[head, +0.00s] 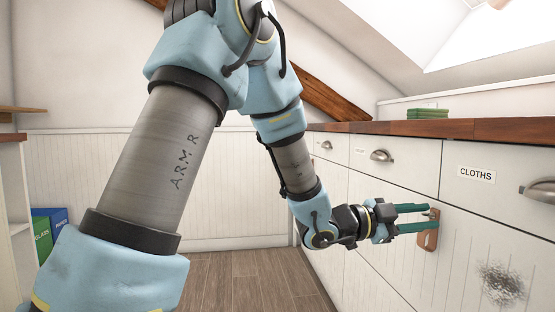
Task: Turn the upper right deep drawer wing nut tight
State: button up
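My gripper (432,216) has two teal fingers and reaches right to the front of a white deep drawer (387,213) below the worktop. A reddish-brown fitting (428,240), upright and rounded at its lower end, sits on the drawer front at the fingertips. The fingers are apart, one above the other, and overlap the fitting's upper part. A separate wing nut cannot be made out, as the fingers cover that spot. I cannot tell whether the fingers press on anything.
A drawer labelled CLOTHS (476,174) with a metal cup handle (541,190) is above right. A dark scuffed patch (502,284) marks the lower front. Green cloths (428,113) lie on the wooden worktop (460,129). Green and blue bins (50,230) stand left. The wood floor (245,280) is clear.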

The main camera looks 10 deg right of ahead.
jog(key=n+p, duration=0.6)
jog(key=shift+w+r, duration=0.2)
jog(key=shift+r, duration=0.2)
jog(key=a+n+p, duration=0.1)
jog(key=a, duration=1)
jog(key=w+a+r+n+t+y+p, duration=0.3)
jog(key=w+a+n+t+y+p, duration=0.1)
jog(key=w+a+y+p, duration=0.1)
jog(key=w+a+r+n+t+y+p, duration=0.3)
jog(key=w+a+n+t+y+p, duration=0.1)
jog(key=w+a+p, duration=0.4)
jog(key=shift+w+a+t+y, duration=0.3)
jog(key=shift+w+a+y, duration=0.3)
jog(key=shift+w+a, duration=0.7)
